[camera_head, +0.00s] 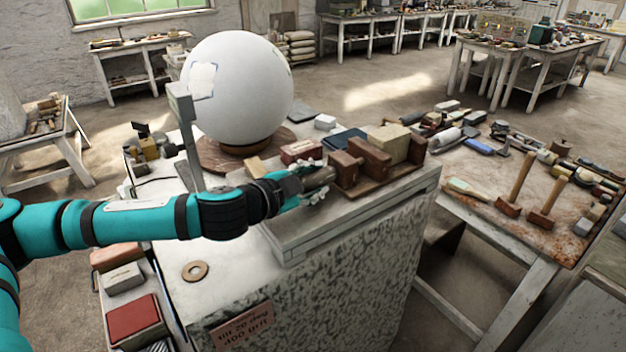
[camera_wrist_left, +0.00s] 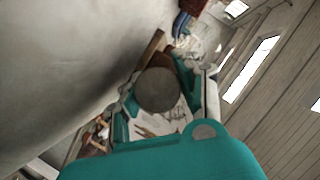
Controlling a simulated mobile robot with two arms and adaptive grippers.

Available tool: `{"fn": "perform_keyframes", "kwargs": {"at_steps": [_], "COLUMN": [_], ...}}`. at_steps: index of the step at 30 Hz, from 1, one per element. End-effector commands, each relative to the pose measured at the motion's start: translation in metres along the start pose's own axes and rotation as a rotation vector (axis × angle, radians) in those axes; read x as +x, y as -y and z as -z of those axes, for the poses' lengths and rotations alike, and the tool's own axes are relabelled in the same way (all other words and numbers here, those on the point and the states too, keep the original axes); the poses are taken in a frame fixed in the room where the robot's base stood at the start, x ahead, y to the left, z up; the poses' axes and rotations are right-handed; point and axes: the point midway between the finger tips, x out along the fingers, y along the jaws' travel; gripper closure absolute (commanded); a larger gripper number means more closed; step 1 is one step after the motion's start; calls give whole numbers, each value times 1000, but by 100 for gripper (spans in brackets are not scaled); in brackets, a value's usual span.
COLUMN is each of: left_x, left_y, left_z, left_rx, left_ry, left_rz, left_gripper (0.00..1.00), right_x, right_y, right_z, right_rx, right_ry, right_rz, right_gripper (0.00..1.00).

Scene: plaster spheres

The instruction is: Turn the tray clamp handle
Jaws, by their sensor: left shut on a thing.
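The tray (camera_head: 388,188) is a brown wooden one on the pale stone ledge right of the white sphere. It bears several dark red and tan blocks. The clamp handle (camera_head: 321,176) is a short brown cylinder at the tray's left end. My left gripper (camera_head: 314,182) reaches in from the left and is shut on this handle. The wrist view shows the handle's round, grey-brown end (camera_wrist_left: 157,90) between my teal fingers (camera_wrist_left: 160,102). The fingers hide part of the handle, and its turn angle is unclear. My right gripper is not in view.
The big white plaster sphere (camera_head: 238,88) stands on a round wooden base close behind my left arm. An upright post (camera_head: 187,135) stands left of it. A ring (camera_head: 195,271) lies in front of the arm. A table with mallets (camera_head: 510,208) stands right.

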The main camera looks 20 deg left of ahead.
Motion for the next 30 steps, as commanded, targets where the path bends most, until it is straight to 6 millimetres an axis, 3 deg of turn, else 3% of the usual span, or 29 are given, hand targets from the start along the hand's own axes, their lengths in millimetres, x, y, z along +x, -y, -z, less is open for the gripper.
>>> {"fn": "perform_keyframes", "kwargs": {"at_steps": [5,12,21,22,24,30], "left_x": [0,1,1,1,1,0], "left_y": [1,-1,1,1,1,1], "left_z": [-1,-2,0,0,0,0], "left_rx": [0,110,129,129,129,128], "left_ry": [1,-1,-1,-1,-1,-1], "left_rz": [1,48,57,57,57,56], "left_gripper": [99,99,99,65,57,57], "right_x": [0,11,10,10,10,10], "right_y": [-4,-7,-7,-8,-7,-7], "right_z": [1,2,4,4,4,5], "right_rx": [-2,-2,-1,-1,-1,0], "right_ry": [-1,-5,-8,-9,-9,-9], "right_rz": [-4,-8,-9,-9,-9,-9], "right_gripper": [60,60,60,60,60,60]}}
